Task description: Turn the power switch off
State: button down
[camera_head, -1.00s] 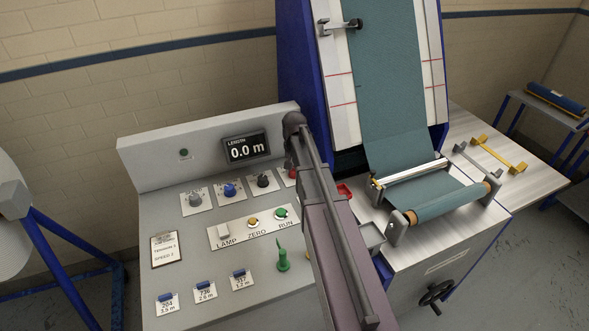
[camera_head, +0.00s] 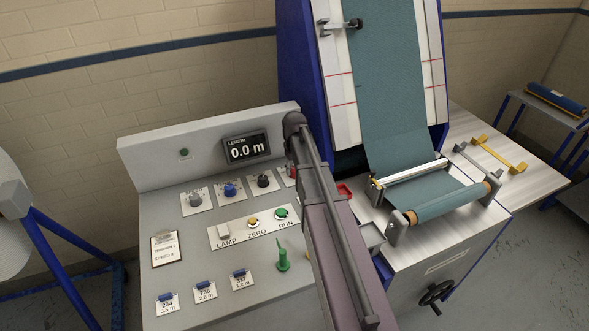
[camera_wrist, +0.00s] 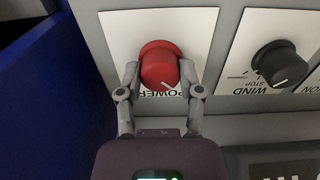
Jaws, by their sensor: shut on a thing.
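The power switch is a round red knob (camera_wrist: 158,66) on a white plate marked POWER, which appears upside down in the wrist view. Its white pointer line shows near its lower edge, toward the lower right. My gripper (camera_wrist: 159,73) has one finger on each side of the knob and is shut on it. In the head view only a bit of the red knob (camera_head: 292,172) shows beside my arm, which hides most of it and the gripper.
A black WIND knob (camera_wrist: 282,65) sits right of the power plate in the wrist view. The length display (camera_head: 246,147) reads 0.0 m.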

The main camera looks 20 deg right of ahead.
jog(key=shift+c, duration=1.3)
grip_release()
jog(key=shift+m, duration=0.6)
